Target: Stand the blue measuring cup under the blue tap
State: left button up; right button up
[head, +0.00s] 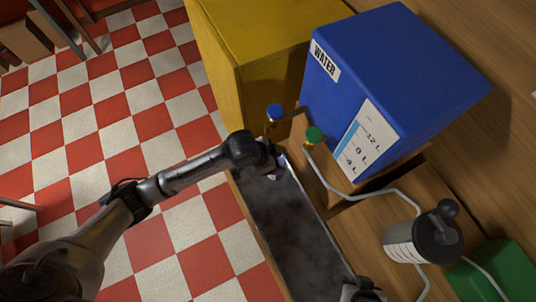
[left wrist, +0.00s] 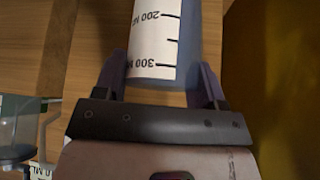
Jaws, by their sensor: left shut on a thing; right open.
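My left gripper (left wrist: 163,82) is shut on the measuring cup (left wrist: 153,42), whose white scale with 200 and 300 ml marks fills the top middle of the left wrist view. In the head view my left gripper (head: 270,163) is over the upper end of the dark tray, close below the taps, and hides most of the cup. The blue tap (head: 275,112) has a blue knob on a brass body, just above my left gripper in the picture. My right gripper (head: 362,290) is open at the bottom edge, partly cut off.
A blue water tank (head: 400,75) stands on a wooden block, with a green tap (head: 314,135) beside the blue one. A yellow cabinet (head: 255,40) is behind. The dark tray (head: 290,230) looks empty. A white tube, a pump bottle (head: 405,243) and a green box (head: 495,272) are at right.

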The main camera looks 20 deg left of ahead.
pick_arm(q)
jog(key=w+a+f, duration=0.3)
jog(key=a+f, duration=0.1)
jog(key=f, duration=0.3)
jog(key=shift+w, duration=0.3)
jog(key=shift+f, duration=0.3)
jog(key=o, duration=1.2)
jog(key=shift+r, duration=0.1)
jog(key=v, duration=1.2)
